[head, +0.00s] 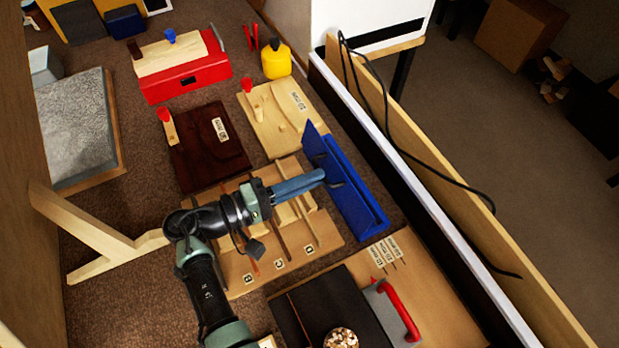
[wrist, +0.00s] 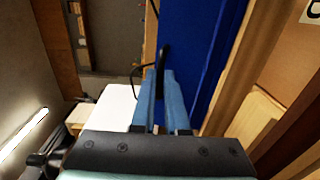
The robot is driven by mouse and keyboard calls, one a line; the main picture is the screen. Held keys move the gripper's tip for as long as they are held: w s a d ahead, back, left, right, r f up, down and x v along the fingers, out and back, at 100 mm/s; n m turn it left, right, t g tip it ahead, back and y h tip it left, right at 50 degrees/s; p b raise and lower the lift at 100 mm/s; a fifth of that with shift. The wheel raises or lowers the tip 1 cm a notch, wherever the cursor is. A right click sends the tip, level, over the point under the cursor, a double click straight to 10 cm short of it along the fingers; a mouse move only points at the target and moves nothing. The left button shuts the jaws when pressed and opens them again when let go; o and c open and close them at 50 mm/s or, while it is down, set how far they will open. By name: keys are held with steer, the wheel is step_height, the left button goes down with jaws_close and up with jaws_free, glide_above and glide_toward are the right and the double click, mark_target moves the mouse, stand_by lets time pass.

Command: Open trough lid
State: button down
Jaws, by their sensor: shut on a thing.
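The blue trough (head: 372,214) stands at the right side of the bench, along the white-edged rail. Its blue lid (head: 315,143) looks raised and tilted up along the trough's left side, partly hidden by my gripper. In the wrist view the blue lid (wrist: 200,60) fills the upper middle, with a dark handle (wrist: 163,62) on it. My gripper (head: 322,175) reaches the lid from the left. Its blue fingers (wrist: 158,85) are shut on the dark handle; the exact contact is partly hidden.
A wooden board (head: 238,272) with slots lies under my arm. A dark board (head: 205,165), a pale board (head: 268,138), a red box (head: 190,82) and a yellow bottle (head: 276,62) stand further back. A red-handled tool (head: 400,312) lies in front. A black cable (head: 420,160) hangs over the rail.

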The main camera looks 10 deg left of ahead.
steer(key=c, duration=0.9)
jaws_free()
steer(key=b+v, duration=0.1)
steer(key=v, duration=1.2)
steer(key=shift+c, duration=0.3)
